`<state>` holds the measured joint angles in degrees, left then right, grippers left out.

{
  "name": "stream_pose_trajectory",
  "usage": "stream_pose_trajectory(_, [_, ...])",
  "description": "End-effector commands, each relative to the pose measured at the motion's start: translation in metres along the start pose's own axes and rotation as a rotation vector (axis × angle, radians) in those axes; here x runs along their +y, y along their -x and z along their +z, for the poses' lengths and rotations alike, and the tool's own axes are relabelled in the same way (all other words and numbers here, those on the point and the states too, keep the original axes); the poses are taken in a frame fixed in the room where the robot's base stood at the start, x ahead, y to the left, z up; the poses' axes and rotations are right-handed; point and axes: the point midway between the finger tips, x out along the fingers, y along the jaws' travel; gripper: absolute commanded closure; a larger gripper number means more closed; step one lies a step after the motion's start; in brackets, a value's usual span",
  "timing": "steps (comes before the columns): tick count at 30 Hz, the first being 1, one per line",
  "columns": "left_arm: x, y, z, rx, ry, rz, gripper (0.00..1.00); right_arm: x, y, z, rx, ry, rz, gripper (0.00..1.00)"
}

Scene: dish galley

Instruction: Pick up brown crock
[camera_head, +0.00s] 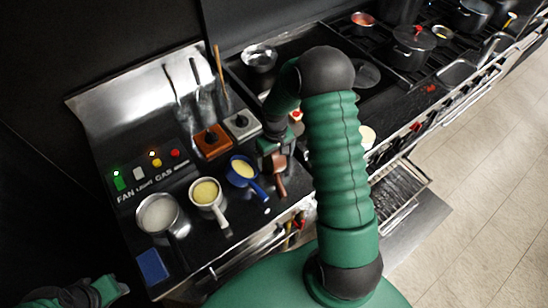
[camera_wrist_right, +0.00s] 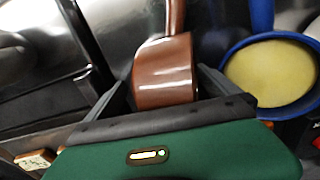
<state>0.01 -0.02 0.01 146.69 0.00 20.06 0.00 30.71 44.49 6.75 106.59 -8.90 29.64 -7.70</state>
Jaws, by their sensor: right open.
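The brown crock (camera_wrist_right: 167,72) is a glossy brown pot with a handle, seen close up in the right wrist view. Its handle points to the top of that view. In the head view the crock (camera_head: 280,184) shows partly below my right gripper (camera_head: 274,152), with the rest hidden by it. In the wrist view the fingers of my right gripper (camera_wrist_right: 164,84) are spread on either side of the crock. I cannot tell whether they touch it. Part of my left arm shows at the bottom left of the head view, and its gripper (camera_head: 106,290) is unclear.
A blue pan (camera_head: 243,171) of yellow food is close beside the crock. A cream pan (camera_head: 205,192) and a steel pot (camera_head: 158,213) stand farther left. A blue block (camera_head: 152,266) lies near the counter's front edge. A stove with pots (camera_head: 413,46) is at the upper right.

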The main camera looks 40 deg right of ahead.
Motion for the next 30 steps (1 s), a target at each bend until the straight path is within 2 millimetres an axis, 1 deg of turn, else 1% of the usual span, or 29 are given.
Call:
stream_pose_trajectory(2, [0.0003, -0.0009, 0.0002, 0.000, -0.001, 0.000, 0.64, -0.0020, 0.0007, -0.0004, 0.003, 0.001, 0.003, 0.00])
stream_pose_trajectory(3, [0.0003, -0.0009, 0.0001, 0.000, -0.001, 0.000, 0.64, -0.0034, 0.0013, -0.0003, 0.003, 0.001, 0.005, 0.10])
stream_pose_trajectory(9, [0.0000, -0.0009, 0.0001, 0.000, 0.000, 0.000, 0.64, -0.0068, 0.0029, -0.0004, 0.005, 0.003, 0.007, 0.36])
stream_pose_trajectory(23, [0.0000, -0.0003, 0.0000, 0.000, 0.000, 0.000, 0.64, -0.0026, 0.0036, 0.0004, 0.005, 0.001, 0.004, 0.97])
stream_pose_trajectory(24, [0.0000, -0.0002, 0.0000, 0.000, 0.000, 0.000, 0.64, -0.0028, 0.0037, 0.0003, 0.005, 0.001, 0.005, 1.00])
stream_pose_trajectory(30, [0.0001, -0.0002, -0.0001, 0.000, 0.000, 0.000, 0.64, -0.0031, 0.0040, -0.0006, 0.006, 0.002, 0.006, 1.00])
